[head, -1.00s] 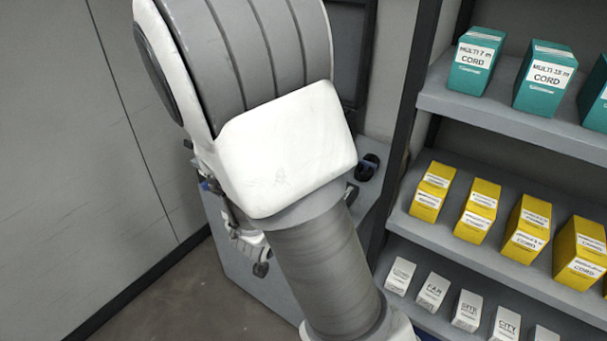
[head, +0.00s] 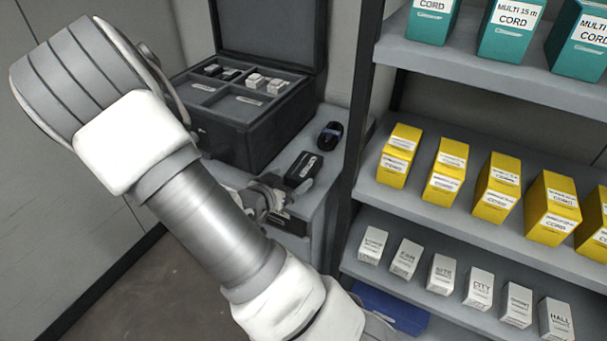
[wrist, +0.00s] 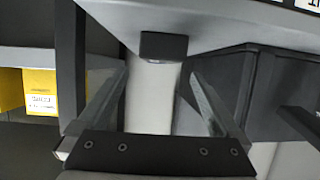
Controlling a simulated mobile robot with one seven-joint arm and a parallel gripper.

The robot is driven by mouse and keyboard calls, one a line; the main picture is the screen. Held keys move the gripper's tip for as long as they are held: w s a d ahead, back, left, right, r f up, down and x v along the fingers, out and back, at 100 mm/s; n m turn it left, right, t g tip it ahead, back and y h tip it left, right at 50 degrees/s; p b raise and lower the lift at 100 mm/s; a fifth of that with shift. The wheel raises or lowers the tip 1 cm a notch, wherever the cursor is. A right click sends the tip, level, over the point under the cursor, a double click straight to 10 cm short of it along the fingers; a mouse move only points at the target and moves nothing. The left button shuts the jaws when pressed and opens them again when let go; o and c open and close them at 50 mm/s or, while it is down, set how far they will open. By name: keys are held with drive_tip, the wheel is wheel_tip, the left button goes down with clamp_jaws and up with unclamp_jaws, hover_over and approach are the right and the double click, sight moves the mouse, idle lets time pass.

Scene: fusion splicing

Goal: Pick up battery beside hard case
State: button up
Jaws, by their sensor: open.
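The hard case (head: 226,140) stands open on the grey bench, its lid raised and its tray divided into compartments. A black block with a white label, which looks like the battery (head: 303,168), lies on the bench to the right of the case. My gripper (head: 264,197) is just left of and in front of this block, partly hidden by my arm. In the wrist view my gripper (wrist: 158,78) has its two fingers spread, with nothing held between them. A small dark block (wrist: 163,46) shows beyond the fingertips; I cannot tell whether it is the battery.
A black rounded object with a blue band (head: 329,136) lies behind the block. A shelf rack (head: 470,88) with teal, yellow and white boxes stands close on the right. A blue bin (head: 390,308) is low under it. Bare floor shows at the lower left.

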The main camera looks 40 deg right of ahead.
sight(303, 167)
drive_tip(key=b+x, duration=0.2)
drive_tip(key=x, duration=0.7)
drive_tip(key=shift+w+d, duration=0.15)
drive_tip(key=shift+w, duration=0.15)
clamp_jaws()
